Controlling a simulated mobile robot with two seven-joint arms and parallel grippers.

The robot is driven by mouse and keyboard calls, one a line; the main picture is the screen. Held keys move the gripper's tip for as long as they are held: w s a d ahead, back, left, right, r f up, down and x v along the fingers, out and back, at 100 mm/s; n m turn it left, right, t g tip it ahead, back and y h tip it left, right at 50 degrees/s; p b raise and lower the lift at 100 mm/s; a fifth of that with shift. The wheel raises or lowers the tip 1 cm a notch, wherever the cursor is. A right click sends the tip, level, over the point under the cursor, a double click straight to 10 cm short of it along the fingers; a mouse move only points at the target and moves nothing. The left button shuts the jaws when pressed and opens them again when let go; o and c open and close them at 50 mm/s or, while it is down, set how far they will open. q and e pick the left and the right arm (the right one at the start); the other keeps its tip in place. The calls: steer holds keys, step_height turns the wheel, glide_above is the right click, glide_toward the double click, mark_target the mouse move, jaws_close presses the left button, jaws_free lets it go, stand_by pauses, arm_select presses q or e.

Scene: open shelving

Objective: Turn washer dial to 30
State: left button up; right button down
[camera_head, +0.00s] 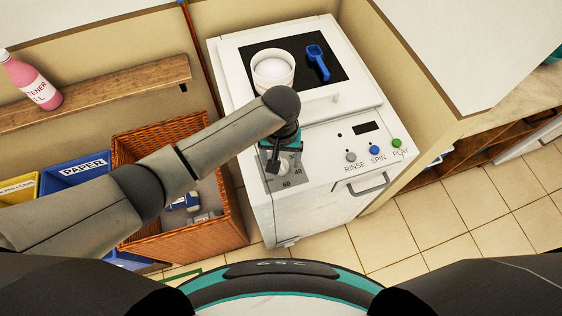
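The white washer (315,205) stands in the middle of the head view, its top facing me. Its dial (284,168) is at the near left corner of the top, on a grey plate with the numbers 40 and 60 visible. My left arm reaches in from the left, and my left gripper (275,162) points down at the dial, with its fingers at or just above it. The wrist hides part of the dial and the rest of its scale, so I cannot tell the dial's setting or whether the fingers grip it. My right gripper is not in view.
RINSE (351,157), SPIN (377,149) and PLAY (397,143) buttons line the washer's right front. A white tub (272,68) and blue scoop (318,62) sit on its lid. A wicker basket (215,235) stands close left. A wall panel rises at right.

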arm_select(q)
steer(key=shift+f, duration=0.85)
jaws_close()
